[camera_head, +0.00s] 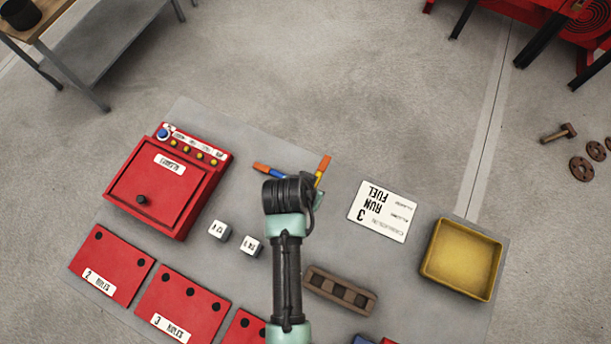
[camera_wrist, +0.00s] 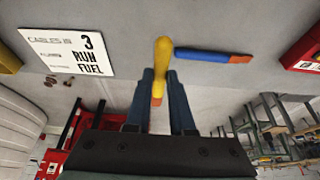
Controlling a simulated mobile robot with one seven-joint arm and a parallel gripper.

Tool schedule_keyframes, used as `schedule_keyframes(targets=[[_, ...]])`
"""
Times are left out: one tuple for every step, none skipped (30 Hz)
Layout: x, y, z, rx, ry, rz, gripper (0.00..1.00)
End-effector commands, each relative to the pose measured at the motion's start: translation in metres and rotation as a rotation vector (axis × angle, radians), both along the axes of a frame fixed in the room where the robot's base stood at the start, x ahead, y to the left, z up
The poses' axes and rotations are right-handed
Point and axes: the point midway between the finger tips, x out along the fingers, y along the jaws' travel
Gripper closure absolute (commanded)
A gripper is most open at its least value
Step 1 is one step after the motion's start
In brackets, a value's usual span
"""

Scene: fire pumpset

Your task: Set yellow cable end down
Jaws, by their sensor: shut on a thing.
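The yellow cable end (camera_wrist: 163,55) is a short yellow rod with an orange part. It is between the two dark fingers of my gripper (camera_wrist: 162,80) in the wrist view, and the gripper is shut on it. In the head view the yellow cable end (camera_head: 324,163) shows beyond my wrist, which hides the fingers. A blue cable end (camera_wrist: 205,54) with an orange tip lies close by on the grey surface. The blue one also shows in the head view (camera_head: 287,174), left of the yellow one. I cannot tell whether the yellow end touches the surface.
A white "3 RUN FUEL" card (camera_head: 383,211) lies to the right, with a yellow tray (camera_head: 462,259) beyond it. A red box (camera_head: 168,187) stands left. Two white cubes (camera_head: 219,231) and a brown slotted block (camera_head: 340,290) flank my arm. Grey surface around the cables is clear.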

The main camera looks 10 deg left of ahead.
Motion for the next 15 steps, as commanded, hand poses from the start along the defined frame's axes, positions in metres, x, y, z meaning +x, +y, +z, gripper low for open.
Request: schedule_keyframes(targets=[[-0.001,0.0,-0.01,-0.001,0.004,0.0,1.0],[0.0,0.0,-0.015,-0.001,0.002,0.001,1.0],[0.0,-0.001,-0.02,-0.001,0.002,0.001,1.0],[0.0,0.0,-0.024,-0.001,0.002,0.001,1.0],[0.0,-0.001,-0.027,-0.001,0.001,0.001,1.0],[0.0,-0.001,-0.029,0.0,0.0,0.001,1.0],[0.0,-0.001,-0.032,0.0,0.0,0.001,1.0],[0.0,-0.001,-0.034,-0.001,0.001,0.001,1.0],[0.0,-0.001,-0.038,-0.001,0.001,0.001,1.0],[0.0,-0.001,-0.042,-0.001,0.002,0.001,1.0],[-0.001,-0.001,-0.047,-0.001,0.002,0.001,1.0],[-0.001,-0.001,-0.053,-0.001,0.002,0.001,1.0],[0.0,-0.001,-0.057,-0.002,0.003,0.001,1.0],[0.0,-0.001,-0.061,-0.002,0.002,0.002,1.0],[0.0,-0.001,-0.065,-0.002,0.002,0.002,1.0]])
